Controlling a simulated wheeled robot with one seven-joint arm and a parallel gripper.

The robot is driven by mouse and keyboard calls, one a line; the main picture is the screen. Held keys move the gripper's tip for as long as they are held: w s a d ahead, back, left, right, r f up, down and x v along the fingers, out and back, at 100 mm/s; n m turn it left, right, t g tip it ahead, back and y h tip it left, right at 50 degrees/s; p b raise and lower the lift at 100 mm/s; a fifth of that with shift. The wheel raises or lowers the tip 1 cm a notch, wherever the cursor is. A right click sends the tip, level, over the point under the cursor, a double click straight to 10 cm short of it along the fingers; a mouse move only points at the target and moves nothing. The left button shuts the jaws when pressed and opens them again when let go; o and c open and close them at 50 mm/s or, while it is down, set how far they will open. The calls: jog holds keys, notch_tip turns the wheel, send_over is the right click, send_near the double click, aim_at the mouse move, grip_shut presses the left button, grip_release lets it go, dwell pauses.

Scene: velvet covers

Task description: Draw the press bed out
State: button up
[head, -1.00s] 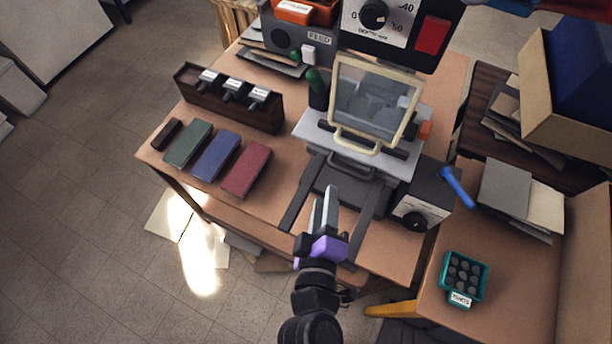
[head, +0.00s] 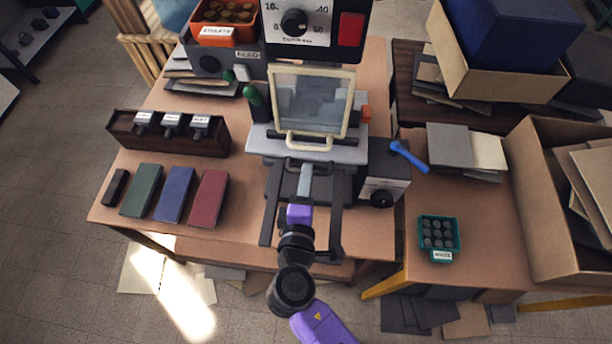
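The press stands on the brown table, with a cream-framed clear guard (head: 312,98) at its front. Below the guard lies the dark grey press bed (head: 285,180), between two dark rails (head: 270,208) that run toward me. A dark bar handle (head: 290,166) is at the front of the bed. My gripper (head: 306,172), grey-fingered with a purple body, points at the handle from the near side, its tips at or just by the bar. The fingers overlap in this view, so I cannot tell whether they are closed on the bar.
A grey box with a black knob (head: 382,198) and a blue lever (head: 410,156) flank the bed on the right. Green, blue and red slabs (head: 210,198) lie left, below a rack of stamps (head: 168,132). A teal tray (head: 438,252) sits on the right-hand table.

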jog(key=shift+w, duration=0.25)
grip_shut()
dwell(1.4)
